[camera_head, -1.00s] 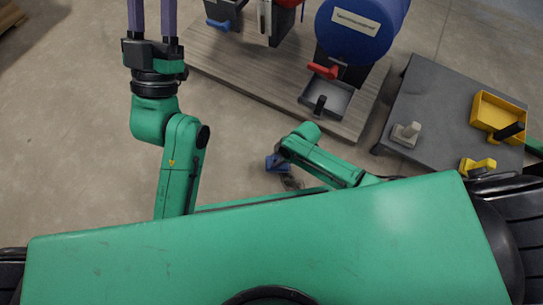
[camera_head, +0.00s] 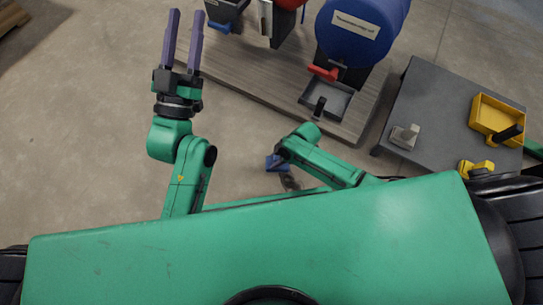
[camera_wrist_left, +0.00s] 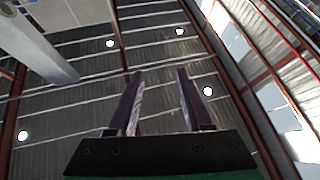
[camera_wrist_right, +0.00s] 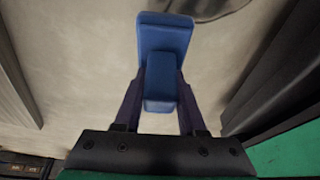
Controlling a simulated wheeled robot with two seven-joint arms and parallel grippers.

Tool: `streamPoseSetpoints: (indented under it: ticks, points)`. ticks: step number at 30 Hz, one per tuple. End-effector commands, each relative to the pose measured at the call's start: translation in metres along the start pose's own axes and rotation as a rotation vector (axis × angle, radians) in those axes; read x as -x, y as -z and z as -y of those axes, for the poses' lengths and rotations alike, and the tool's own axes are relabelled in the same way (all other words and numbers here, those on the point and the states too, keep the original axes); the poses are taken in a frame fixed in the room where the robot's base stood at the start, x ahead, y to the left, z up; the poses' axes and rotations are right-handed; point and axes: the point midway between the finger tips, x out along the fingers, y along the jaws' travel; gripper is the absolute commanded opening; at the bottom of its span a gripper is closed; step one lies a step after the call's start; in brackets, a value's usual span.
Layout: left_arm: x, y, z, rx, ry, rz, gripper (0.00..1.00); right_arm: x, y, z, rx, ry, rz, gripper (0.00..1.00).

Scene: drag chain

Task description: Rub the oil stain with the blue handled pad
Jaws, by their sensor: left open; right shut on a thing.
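The blue handled pad (camera_wrist_right: 164,38) is in my right gripper (camera_wrist_right: 160,95), whose fingers are shut on its handle. In the head view the pad (camera_head: 275,162) shows low over or on the floor; I cannot tell whether it touches. The dark oil stain (camera_head: 290,182) lies on the floor just below the pad, partly hidden by my right arm. In the right wrist view the stain (camera_wrist_right: 210,8) shows at the top edge, beside the pad. My left gripper (camera_head: 187,22) is open and empty, raised at the upper left; it also shows in the left wrist view (camera_wrist_left: 160,80).
A wooden platform (camera_head: 240,68) carries a blue drum (camera_head: 358,30) with a red tap above a grey drip tray (camera_head: 325,98). A dark cart (camera_head: 440,95) at the right holds a yellow bin (camera_head: 499,115) and a grey handled block (camera_head: 405,136).

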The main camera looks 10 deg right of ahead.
Motion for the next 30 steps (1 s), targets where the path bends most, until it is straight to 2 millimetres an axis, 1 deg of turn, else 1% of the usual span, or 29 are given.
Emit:
streamPoseSetpoints:
  ticks: [12, 20, 25, 30]
  points:
    - [0.018, -0.035, 0.001, 0.034, 0.021, 0.113, 0.5, 0.004, 0.002, 0.001, -0.001, -0.001, 0.0, 0.0]
    - [0.03, -0.052, 0.0, 0.051, 0.03, 0.175, 0.5, 0.005, 0.003, 0.001, -0.002, -0.001, 0.0, 0.0]
    - [0.042, -0.069, -0.001, 0.065, 0.038, 0.231, 0.5, 0.007, 0.004, 0.001, -0.002, -0.001, 0.0, 0.0]
    - [0.051, -0.078, -0.002, 0.076, 0.042, 0.271, 0.5, 0.008, 0.004, 0.001, -0.003, -0.001, 0.0, 0.0]
